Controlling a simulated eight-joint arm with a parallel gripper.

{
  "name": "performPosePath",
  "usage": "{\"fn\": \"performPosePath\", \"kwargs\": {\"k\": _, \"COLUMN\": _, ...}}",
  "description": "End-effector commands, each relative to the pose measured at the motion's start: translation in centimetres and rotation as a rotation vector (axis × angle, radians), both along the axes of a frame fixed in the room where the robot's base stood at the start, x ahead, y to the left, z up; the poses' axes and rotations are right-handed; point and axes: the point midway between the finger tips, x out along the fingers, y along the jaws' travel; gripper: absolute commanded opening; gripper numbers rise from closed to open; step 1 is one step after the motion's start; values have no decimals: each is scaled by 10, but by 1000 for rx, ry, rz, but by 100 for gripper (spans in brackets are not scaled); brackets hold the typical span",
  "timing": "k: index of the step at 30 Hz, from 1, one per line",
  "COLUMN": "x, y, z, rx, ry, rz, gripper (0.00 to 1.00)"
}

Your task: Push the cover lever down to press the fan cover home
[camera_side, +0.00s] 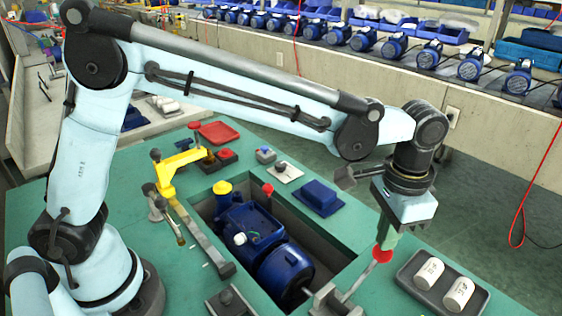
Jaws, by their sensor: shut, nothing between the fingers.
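My gripper (387,238) is shut and points down at the right side of the pit in the green bench. Its tip is directly above, or touching, a red knob (382,255); I cannot tell which. The knob is on the end of a metal lever (358,283) that slopes down left to a grey bracket (336,301) at the pit's front edge. I take this to be the cover lever. The blue motor (250,225) lies in the pit, with its round blue fan cover (285,272) at the near end. Whether the cover is fully seated cannot be told.
A dark tray (412,285) with two white cylinders lies right of the lever. Bare green bench shows around my gripper.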

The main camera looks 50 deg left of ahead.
Motion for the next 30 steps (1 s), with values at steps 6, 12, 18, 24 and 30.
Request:
{"fn": "performPosePath", "kwargs": {"k": 6, "x": 0, "y": 0, "z": -3, "rx": 0, "ry": 0, "rz": 0, "gripper": 0}}
{"fn": "performPosePath", "kwargs": {"k": 12, "x": 0, "y": 0, "z": -8, "rx": 0, "ry": 0, "rz": 0, "gripper": 0}}
{"fn": "performPosePath", "kwargs": {"k": 18, "x": 0, "y": 0, "z": -12, "rx": 0, "ry": 0, "rz": 0, "gripper": 0}}
{"fn": "performPosePath", "kwargs": {"k": 24, "x": 0, "y": 0, "z": -15, "rx": 0, "ry": 0, "rz": 0, "gripper": 0}}
{"fn": "performPosePath", "kwargs": {"k": 30, "x": 0, "y": 0, "z": -20, "rx": 0, "ry": 0, "rz": 0, "gripper": 0}}
